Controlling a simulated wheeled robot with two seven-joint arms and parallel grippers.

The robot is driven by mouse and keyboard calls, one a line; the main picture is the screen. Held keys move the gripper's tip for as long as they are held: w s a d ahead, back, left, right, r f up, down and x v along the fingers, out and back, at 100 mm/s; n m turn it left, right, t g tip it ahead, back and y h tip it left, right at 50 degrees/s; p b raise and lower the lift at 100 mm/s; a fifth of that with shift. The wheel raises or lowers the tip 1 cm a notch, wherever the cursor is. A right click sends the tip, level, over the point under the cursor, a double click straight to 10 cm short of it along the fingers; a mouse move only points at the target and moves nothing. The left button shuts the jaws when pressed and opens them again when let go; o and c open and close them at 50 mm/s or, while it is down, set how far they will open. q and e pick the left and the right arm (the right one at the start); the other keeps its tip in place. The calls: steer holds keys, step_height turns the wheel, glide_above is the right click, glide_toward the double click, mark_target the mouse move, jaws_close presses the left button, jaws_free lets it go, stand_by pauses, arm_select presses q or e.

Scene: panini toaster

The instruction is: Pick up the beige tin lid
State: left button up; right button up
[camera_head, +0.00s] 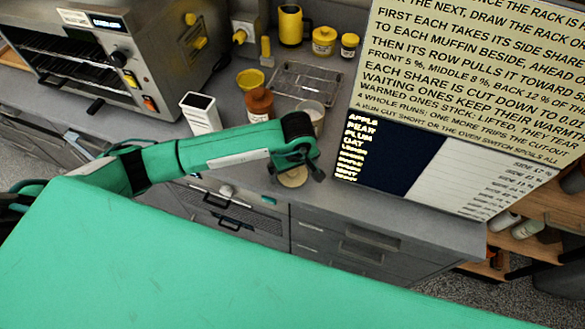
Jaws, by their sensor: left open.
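The beige tin lid (293,178) is a small round disc near the front edge of the grey counter. My left arm reaches in from the left, and its gripper (296,172) is over the lid, with dark fingers on either side of it. The gripper is open. The gripper and wrist hide part of the lid, and I cannot tell whether the fingers touch it. My right gripper is not in view.
A toaster oven (75,65) stands at the back left. A white box (200,113), an orange-brown jar (260,103), a pale cup (311,113) and a wire rack (305,82) are close behind my arm. A large text board (470,90) stands on the right.

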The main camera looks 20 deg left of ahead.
arm_select(q)
steer(key=shift+f, duration=0.25)
steer(key=c, duration=0.9)
steer(key=shift+c, duration=0.3)
steer(key=shift+r, duration=0.1)
